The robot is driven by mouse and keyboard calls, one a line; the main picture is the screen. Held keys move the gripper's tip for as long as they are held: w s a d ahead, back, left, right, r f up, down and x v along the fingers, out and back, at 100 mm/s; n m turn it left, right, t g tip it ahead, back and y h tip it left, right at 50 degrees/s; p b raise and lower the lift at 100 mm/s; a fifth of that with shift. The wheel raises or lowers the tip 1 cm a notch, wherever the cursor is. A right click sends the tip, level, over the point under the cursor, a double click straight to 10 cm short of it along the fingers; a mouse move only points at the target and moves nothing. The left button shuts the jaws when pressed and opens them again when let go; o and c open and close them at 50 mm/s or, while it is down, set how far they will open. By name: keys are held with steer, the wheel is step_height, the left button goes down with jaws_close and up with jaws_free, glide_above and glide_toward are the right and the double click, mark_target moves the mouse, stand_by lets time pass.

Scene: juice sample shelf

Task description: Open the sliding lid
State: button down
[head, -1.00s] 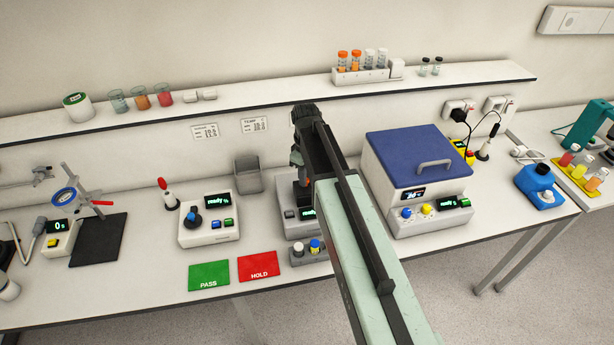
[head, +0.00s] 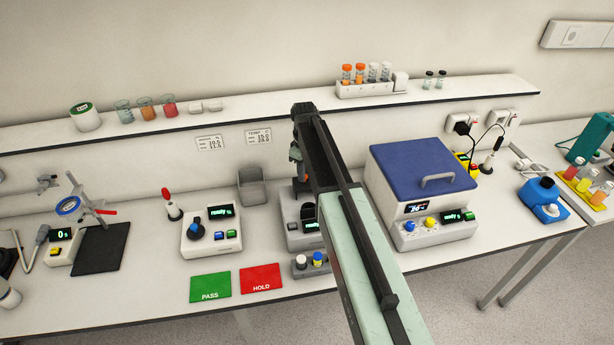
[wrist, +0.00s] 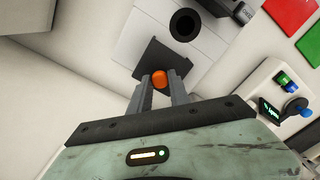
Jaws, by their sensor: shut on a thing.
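The grey instrument (head: 293,235) with a green ready display stands mid-bench, partly hidden behind my arm in the head view. In the wrist view its pale top (wrist: 208,42) shows a round dark well (wrist: 186,24) that lies uncovered. A dark flat sliding lid (wrist: 165,60) lies beside the well, on the side toward my gripper. An orange knob (wrist: 159,76) stands on the lid. My gripper (wrist: 160,84) is shut on this knob, one finger on each side. In the head view my gripper (head: 298,170) points down at the back of the instrument, and the lid is hard to make out.
A grey bin (head: 251,187) and a knobbed instrument (head: 211,240) stand to the left. A blue-lidded box (head: 424,165) is close on the right. A small rack (head: 311,270) with capped vials, the green PASS card (head: 210,287) and red HOLD card (head: 261,278) lie in front.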

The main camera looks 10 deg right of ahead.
steer(key=c, duration=1.2)
jaws_free()
steer(key=shift+r, duration=0.1)
step_height(320, 180, up, 8)
steer(key=p, duration=0.8)
steer(key=shift+f, duration=0.25)
